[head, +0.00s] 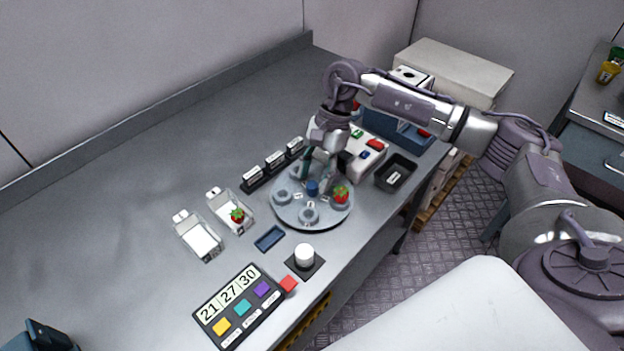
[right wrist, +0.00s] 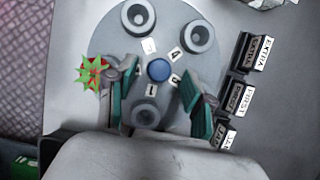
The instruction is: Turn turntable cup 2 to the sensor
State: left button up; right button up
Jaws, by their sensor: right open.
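The grey round turntable (head: 290,213) stands on the bench with several ring-shaped cups and a blue centre knob (head: 312,187). In the right wrist view the turntable (right wrist: 112,38) shows small number labels around the knob (right wrist: 158,69); 1 and 4 are readable, cup 2's label is not clear. A strawberry (head: 341,193) sits at the turntable's right edge; it also shows in the right wrist view (right wrist: 93,73). Contact cannot be told. My left gripper is not seen.
A white box with red and blue parts (head: 366,146) stands behind the turntable, partly hidden by my arm. A black tray (head: 396,172) is right of it. Black label holders (head: 275,161) stand at left.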

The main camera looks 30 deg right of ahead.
aim_at(312, 190)
jog(key=shift+x, duration=1.35)
grip_shut()
